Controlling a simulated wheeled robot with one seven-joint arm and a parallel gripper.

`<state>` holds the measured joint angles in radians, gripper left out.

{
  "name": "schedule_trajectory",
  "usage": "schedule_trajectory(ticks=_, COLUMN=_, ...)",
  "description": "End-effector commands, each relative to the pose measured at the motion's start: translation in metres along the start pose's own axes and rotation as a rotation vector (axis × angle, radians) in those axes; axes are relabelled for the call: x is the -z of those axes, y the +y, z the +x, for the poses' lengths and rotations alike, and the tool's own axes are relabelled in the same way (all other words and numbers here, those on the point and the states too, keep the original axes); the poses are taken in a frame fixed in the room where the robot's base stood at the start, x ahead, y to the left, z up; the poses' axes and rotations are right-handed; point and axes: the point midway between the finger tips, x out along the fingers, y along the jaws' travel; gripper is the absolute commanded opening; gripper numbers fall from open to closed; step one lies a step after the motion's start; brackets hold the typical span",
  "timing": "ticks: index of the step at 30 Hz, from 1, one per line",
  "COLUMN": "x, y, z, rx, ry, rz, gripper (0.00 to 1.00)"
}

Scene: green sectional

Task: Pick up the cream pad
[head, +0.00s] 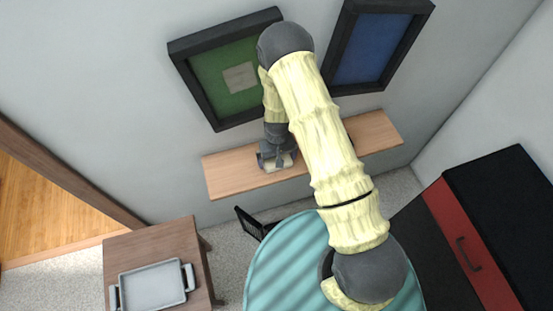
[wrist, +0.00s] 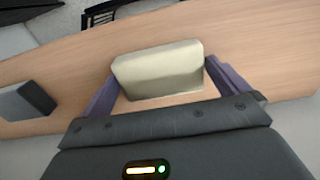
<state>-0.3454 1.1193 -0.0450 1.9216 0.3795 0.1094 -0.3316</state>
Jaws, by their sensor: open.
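The cream pad (wrist: 158,70) is a pale block with rounded corners on the wooden wall shelf (wrist: 258,50). In the wrist view it lies between the two purple fingers of my gripper (wrist: 168,85), which are open, one at each side of it. Whether either finger touches it I cannot tell. In the head view my gripper (head: 278,163) is down at the left half of the shelf (head: 228,173), and a small pale part of the pad (head: 283,162) shows there.
A dark grey block (wrist: 27,101) lies on the shelf to the left in the wrist view. Two framed pictures, green (head: 222,88) and blue (head: 370,50), hang above the shelf. Below are a round teal table (head: 275,270), a wooden table with a grey tray (head: 135,275), and a black-and-red cabinet (head: 470,245).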

Motion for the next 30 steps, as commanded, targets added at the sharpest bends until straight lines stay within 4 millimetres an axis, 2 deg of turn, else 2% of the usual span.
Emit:
schedule_trajectory(ticks=18, x=0.0, y=-0.0004, z=0.0045, rx=0.0, ry=0.001, rz=0.0, gripper=1.0)
schedule_trajectory(ticks=23, x=0.0, y=-0.0005, z=0.0045, rx=0.0, ry=0.0, rz=0.0, gripper=0.69)
schedule_trajectory(ticks=30, x=0.0001, y=-0.0005, z=0.0043, rx=0.0, ry=0.001, rz=0.0, gripper=0.69)
